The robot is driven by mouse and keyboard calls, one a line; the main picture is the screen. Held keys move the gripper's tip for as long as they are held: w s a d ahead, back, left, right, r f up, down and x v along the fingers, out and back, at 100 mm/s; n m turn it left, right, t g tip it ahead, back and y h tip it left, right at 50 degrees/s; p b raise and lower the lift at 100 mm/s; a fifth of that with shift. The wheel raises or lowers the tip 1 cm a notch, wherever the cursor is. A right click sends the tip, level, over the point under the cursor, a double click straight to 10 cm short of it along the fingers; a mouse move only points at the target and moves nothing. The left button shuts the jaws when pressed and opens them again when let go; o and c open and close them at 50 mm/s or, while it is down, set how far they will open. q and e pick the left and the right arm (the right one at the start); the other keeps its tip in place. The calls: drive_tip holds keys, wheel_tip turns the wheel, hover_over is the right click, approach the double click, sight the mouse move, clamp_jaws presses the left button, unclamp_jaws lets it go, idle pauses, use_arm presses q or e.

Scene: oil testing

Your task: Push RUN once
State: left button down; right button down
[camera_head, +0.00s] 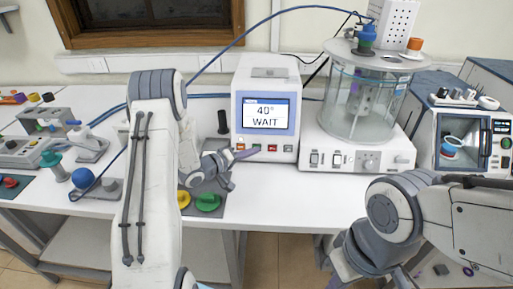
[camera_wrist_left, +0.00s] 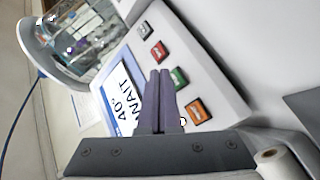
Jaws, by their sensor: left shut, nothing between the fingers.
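The white tester (camera_head: 265,105) stands at the back middle of the table. Its screen (camera_head: 266,113) reads "40° WAIT". My left gripper (camera_head: 250,153) is shut and empty in front of the panel. In the left wrist view its fingertips (camera_wrist_left: 160,72) appear beside the green button; contact cannot be told. My right gripper's fingers are not visible.
A glass bath (camera_head: 362,105) on a white base stands right of the tester, with a small oven (camera_head: 465,145) farther right.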

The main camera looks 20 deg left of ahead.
use_arm(q)
drive_tip(key=s, duration=0.1)
drive_tip(key=s+r+p, duration=0.1)
drive_tip(key=s+d, duration=0.1)
drive_tip(key=shift+s+r+p, duration=0.3)
drive_tip(key=shift+s+r, duration=0.05)
drive_tip(key=shift+s, duration=0.05)
drive_tip(key=shift+d, duration=0.1)
idle(0.4)
drive_tip(key=s+d+r+m+g+y, duration=0.3)
drive_tip(key=d+m, duration=0.1)
drive_tip(key=d, duration=0.3)
drive_tip(key=s+d+r+m+g+y, duration=0.3)
drive_tip(key=d, duration=0.3)
drive_tip(key=s+d+r+m+g, duration=0.1)
drive_tip(key=s+m+g, duration=0.1)
drive_tip(key=s, duration=0.7)
drive_tip(key=s+d+r+m+g, duration=0.1)
drive_tip(key=s+d+m+g, duration=0.1)
drive_tip(key=s, duration=0.8)
drive_tip(key=s+d+r+m+g+y, duration=0.1)
drive_tip(key=s+d+r+m+g, duration=0.1)
drive_tip(key=s, duration=0.7)
drive_tip(key=shift+s+d+m+g, duration=0.2)
drive_tip(key=shift+s+m+g, duration=0.1)
drive_tip(key=shift+m+g, duration=0.4)
